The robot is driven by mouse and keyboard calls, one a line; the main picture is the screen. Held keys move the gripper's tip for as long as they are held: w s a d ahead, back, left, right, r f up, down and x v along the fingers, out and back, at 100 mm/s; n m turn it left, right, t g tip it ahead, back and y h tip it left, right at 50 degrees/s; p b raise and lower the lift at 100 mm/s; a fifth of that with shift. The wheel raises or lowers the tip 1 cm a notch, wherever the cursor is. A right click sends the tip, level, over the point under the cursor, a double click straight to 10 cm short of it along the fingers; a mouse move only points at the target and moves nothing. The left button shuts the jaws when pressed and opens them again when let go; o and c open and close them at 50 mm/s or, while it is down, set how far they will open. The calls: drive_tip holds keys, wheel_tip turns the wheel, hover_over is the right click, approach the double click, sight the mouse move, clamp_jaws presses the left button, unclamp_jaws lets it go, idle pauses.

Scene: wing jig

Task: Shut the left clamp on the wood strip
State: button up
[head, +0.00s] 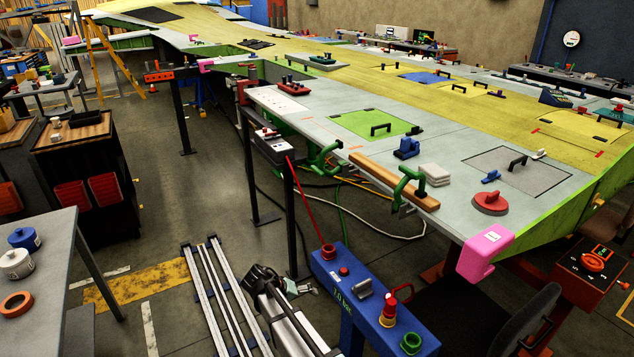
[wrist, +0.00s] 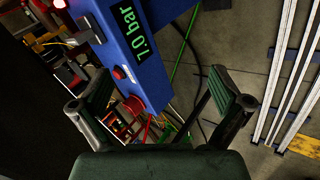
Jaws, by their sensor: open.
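The wood strip (head: 373,168) lies along the near edge of the wing, to the right of centre in the head view. The green left clamp (head: 322,160) sits at the wing edge, just beyond the strip's left end. Whether its jaw touches anything is too small to tell. A second green clamp (head: 408,188) stands over the strip nearer its right end. My gripper (head: 300,288) is low in front of the wing, left of the blue box, well away from both clamps. In the wrist view my gripper (wrist: 165,88) is open, its fingers wide apart with nothing between them.
Metal rails (head: 222,300) lie to the left. A dark post (head: 290,220) and hoses stand before the wing edge.

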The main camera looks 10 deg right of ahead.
sight(315, 170)
drive_tip(key=w+a+r+m+t+h, duration=0.25)
drive_tip(key=w+r, duration=0.35)
drive_tip(key=r, duration=0.5)
drive_tip(key=w+a+r+m+t+h+b, duration=0.1)
drive_tip(key=w+a+r+m+h, duration=0.25)
drive_tip(key=r, duration=0.75)
drive_tip(key=w+a+r+m+t+h, duration=0.1)
drive_tip(key=w+a+r+m, duration=0.25)
drive_tip(key=w+r, duration=0.6)
drive_tip(key=w+d+r+m+p, duration=0.1)
drive_tip(key=d+p, duration=0.1)
drive_tip(key=d, duration=0.3)
drive_tip(key=w+d+r+m+h+p, duration=0.1)
drive_tip(key=d+m+p, duration=0.1)
drive_tip(key=d, duration=0.4)
drive_tip(key=w+d+r+m+h+p, duration=0.1)
drive_tip(key=w+d+r+m, duration=0.1)
drive_tip(key=d, duration=0.4)
drive_tip(key=shift+w+d+p, duration=0.1)
drive_tip(key=shift+d+p, duration=0.05)
drive_tip(key=shift+p, duration=0.25)
drive_tip(key=shift+r, duration=0.1)
drive_tip(key=c, duration=1.7)
